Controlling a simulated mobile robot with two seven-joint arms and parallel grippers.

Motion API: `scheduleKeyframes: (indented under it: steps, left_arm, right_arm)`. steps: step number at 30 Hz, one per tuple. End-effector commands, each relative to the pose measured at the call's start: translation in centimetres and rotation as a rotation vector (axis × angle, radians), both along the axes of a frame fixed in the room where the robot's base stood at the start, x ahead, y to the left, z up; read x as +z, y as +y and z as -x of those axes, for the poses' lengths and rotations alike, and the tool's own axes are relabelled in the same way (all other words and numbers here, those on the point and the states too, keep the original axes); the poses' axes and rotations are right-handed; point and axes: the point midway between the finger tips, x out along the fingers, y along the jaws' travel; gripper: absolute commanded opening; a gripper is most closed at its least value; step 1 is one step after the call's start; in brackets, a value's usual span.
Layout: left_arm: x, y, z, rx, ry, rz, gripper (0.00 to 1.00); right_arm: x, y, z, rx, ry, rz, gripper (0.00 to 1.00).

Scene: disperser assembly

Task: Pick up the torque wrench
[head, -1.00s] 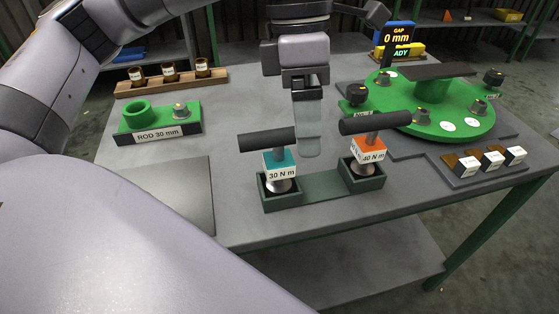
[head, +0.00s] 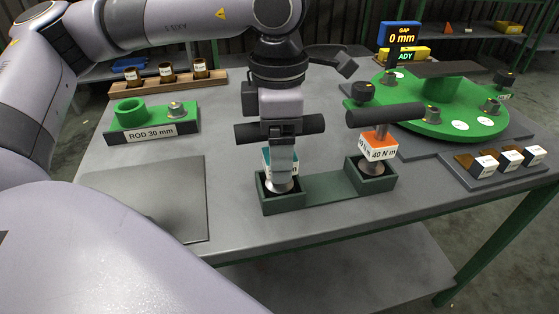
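Two T-handled torque wrenches stand upright in a dark green two-socket holder (head: 325,187). The left one has a black crossbar (head: 248,132) and a teal block, largely hidden behind my gripper. The right wrench has an orange block labelled 40 N m (head: 379,146) and a black crossbar (head: 386,114). My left gripper (head: 282,160) points down at the left wrench. A finger covers the middle of its crossbar and part of the teal block. The fingers overlap from this side, so I cannot tell whether they are closed on it. My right gripper is not in view.
A green fixture labelled ROD 30 mm (head: 152,130) and a wooden rack with brown jars (head: 168,86) stand at the left. A round green turntable (head: 440,112) and several small labelled blocks (head: 487,166) are at the right. A flat grey plate (head: 160,190) lies front left.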

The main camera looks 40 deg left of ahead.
Motion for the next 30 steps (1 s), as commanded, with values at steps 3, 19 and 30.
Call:
scheduleKeyframes:
  steps: [3, 19, 30]
  left_arm:
    - [-0.1, 0.0, 0.0, -0.001, -0.001, 0.001, 0.81]
    - [0.1, 0.0, 0.0, -0.001, -0.003, 0.002, 0.0]
    - [1.8, -0.1, -0.1, -0.001, -0.005, 0.003, 0.0]
  right_arm:
    - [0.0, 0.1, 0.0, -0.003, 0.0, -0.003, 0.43]
    - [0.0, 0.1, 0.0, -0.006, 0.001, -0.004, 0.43]
    - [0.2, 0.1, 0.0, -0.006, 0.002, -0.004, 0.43]
